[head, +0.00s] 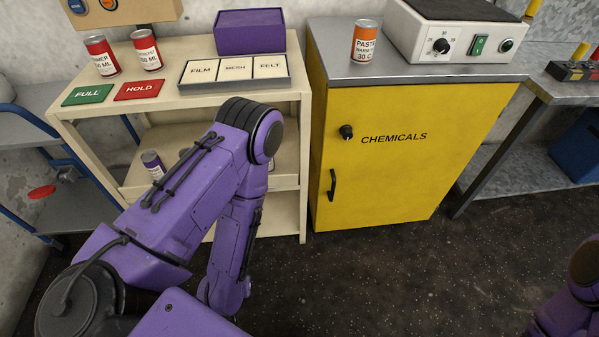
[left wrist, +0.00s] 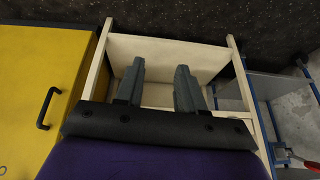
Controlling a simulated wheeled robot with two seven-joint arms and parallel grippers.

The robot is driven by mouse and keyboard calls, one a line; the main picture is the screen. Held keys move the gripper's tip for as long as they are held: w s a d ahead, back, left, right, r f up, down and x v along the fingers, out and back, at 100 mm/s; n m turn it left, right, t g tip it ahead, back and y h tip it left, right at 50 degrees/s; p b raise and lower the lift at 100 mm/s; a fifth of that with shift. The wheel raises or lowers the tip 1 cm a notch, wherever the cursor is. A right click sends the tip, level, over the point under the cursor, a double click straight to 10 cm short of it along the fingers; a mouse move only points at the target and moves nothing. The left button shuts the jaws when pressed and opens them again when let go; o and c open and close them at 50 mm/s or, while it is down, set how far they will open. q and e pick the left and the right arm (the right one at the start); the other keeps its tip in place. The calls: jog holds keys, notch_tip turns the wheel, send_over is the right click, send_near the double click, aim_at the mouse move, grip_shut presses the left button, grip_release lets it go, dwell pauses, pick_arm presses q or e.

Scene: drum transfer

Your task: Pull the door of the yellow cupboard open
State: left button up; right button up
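The yellow cupboard (head: 395,175) stands in the middle of the head view with its door shut. Its front reads CHEMICALS. A black knob (head: 346,132) sits high on the left side of the door, and a black vertical handle (head: 332,184) is below it. In the left wrist view the handle (left wrist: 47,108) shows at the left on the yellow door (left wrist: 35,75). My left gripper (left wrist: 160,80) is open and empty, facing the lower part of the cream shelf, to one side of the handle. In the head view the left gripper is hidden. The right gripper is not visible.
The cream shelf unit (head: 292,150) stands left of the cupboard, with cans (head: 103,57), green and red cards, a label tray (head: 235,84) and a purple box (head: 250,32). A can (head: 366,42) and a hotplate (head: 450,32) stand on the cupboard. Dark floor (head: 400,275) in front is clear.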

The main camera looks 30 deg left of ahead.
pick_arm(q)
jog(key=w+d+f+m+t+b, duration=0.2)
jog(key=w+f+t+b, duration=0.45)
jog(key=w, duration=0.65)
jog(key=m+t+h+b, duration=0.35)
jog(key=t+b, duration=0.45)
jog(key=b, duration=0.8)
send_near(333, 187)
jog(key=shift+m+y, duration=0.35)
jog(key=w+b, duration=0.2)
jog(key=w, duration=0.8)
jog(key=shift+w+r, duration=0.1)
jog(key=shift+w, duration=0.35)
grip_shut()
